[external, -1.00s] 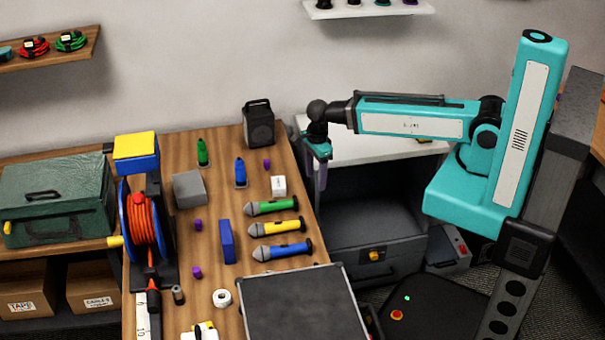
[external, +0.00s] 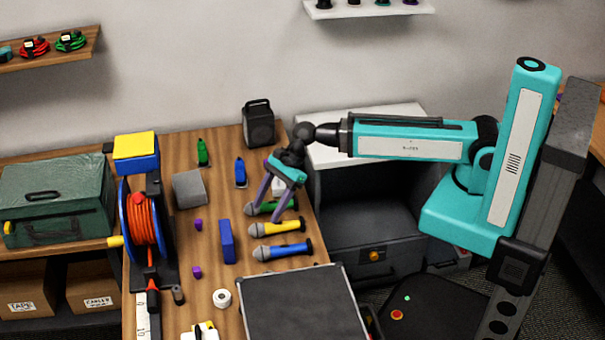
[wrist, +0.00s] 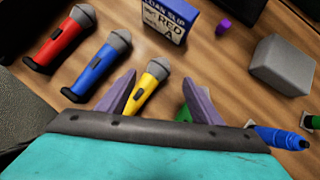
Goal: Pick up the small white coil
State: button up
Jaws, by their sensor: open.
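A small white ring-shaped coil (external: 222,298) lies flat on the wooden table near its front in the external view, just left of the dark flat case. It does not show in the wrist view. My gripper (external: 264,214) is open and empty, fingers pointing down over the microphones, well behind and to the right of the coil. In the wrist view my gripper's purple fingers (wrist: 160,80) stand apart on either side of a yellow microphone (wrist: 148,86), with nothing held between them.
A dark case (external: 303,305) stands right of the coil. An orange cable reel (external: 143,228) stands at left. A white-yellow item (external: 203,331) is at the front edge. Bare wood surrounds the coil.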

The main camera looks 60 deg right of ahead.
jog(key=shift+s+a+f+n+g+y+b, duration=0.15)
jog(key=shift+s+a+n+y+b, duration=0.2)
jog(key=shift+s+a+y+b, duration=1.45)
jog(key=shift+s+a+n+g+y+b, duration=0.2)
jog(key=shift+s+a+n+y+b, duration=0.3)
jog(key=shift+a+b, duration=2.6)
jog(key=shift+s+a+f+n+g+y+b, duration=0.2)
jog(key=shift+s+a+y+b, duration=0.95)
jog(key=shift+a, duration=2.55)
jog(key=shift+r, duration=0.15)
send_near(221, 296)
jog(key=shift+w+a+p, duration=0.2)
jog(key=shift+a+p, duration=0.1)
jog(key=shift+a, duration=0.6)
jog(key=shift+a+f, duration=0.45)
jog(key=shift+a, duration=0.15)
jog(key=shift+p+x, duration=0.4)
jog(key=shift+x, duration=2.15)
